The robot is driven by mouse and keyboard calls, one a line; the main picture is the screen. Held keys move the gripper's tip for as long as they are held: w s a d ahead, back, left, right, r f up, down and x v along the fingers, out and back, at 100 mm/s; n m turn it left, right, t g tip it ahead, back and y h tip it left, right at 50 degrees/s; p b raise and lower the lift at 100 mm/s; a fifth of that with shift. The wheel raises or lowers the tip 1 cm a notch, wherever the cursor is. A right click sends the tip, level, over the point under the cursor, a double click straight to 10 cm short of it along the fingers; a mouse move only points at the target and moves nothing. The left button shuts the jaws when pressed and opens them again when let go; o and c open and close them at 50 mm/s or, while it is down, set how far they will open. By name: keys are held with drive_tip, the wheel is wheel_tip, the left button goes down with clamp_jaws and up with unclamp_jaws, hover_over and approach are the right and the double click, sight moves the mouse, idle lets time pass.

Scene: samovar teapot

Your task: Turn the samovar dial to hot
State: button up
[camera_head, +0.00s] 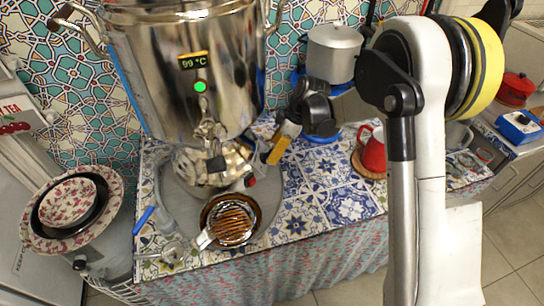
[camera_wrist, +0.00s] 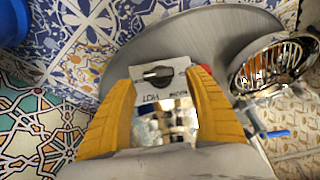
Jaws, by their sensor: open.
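The dial (camera_wrist: 158,75) is a black knob with a pale mark on a light panel, seen in the wrist view. Lettering reading HOT appears upside down on the panel's near side, beside a second label too small to read. My gripper (camera_wrist: 160,80) is open, with one orange finger on each side of the panel. I cannot tell whether the fingers touch it. The samovar (camera_head: 185,95) is a large shiny steel urn in the head view, with a lit 99 °C display, a green light and a front tap. The dial itself cannot be made out in the head view.
A round grey tray (camera_head: 180,200) lies under the samovar. A red mug (camera_head: 372,152) and a grey pot (camera_head: 333,52) stand to the right. Patterned bowls (camera_head: 68,205) are at left.

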sight(267, 155)
drive_tip(key=shift+x, duration=1.3)
drive_tip(key=c, duration=1.2)
